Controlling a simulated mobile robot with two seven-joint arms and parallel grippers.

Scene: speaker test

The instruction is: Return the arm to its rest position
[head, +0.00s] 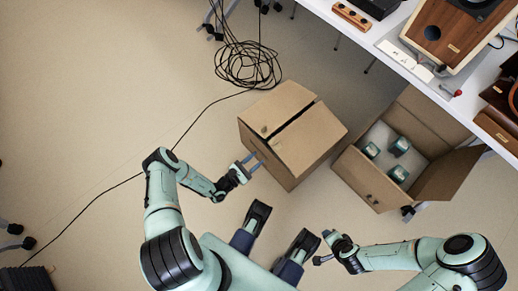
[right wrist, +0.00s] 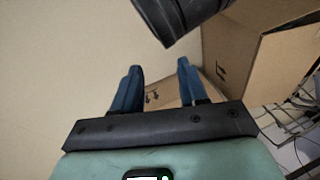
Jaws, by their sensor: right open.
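My left arm (head: 163,215) reaches in from the left in the head view. Its gripper (head: 251,164) has two blue fingers spread apart, with nothing between them, at the left side of a closed cardboard box (head: 318,130). I cannot tell whether the fingertips touch the box. My right arm (head: 400,256) is bent low at the right, and its gripper is small and dark in that view. In the right wrist view the right gripper (right wrist: 158,72) is open and empty, with two blue fingers wide apart. Cardboard shows behind and between them.
An open cardboard box (head: 365,182) holds several teal items (head: 398,146), right of the closed box. A white table (head: 395,62) with wooden speaker parts (head: 455,30) fills the upper right. A black cable coil (head: 243,65) lies on the floor. The floor at left is mostly clear.

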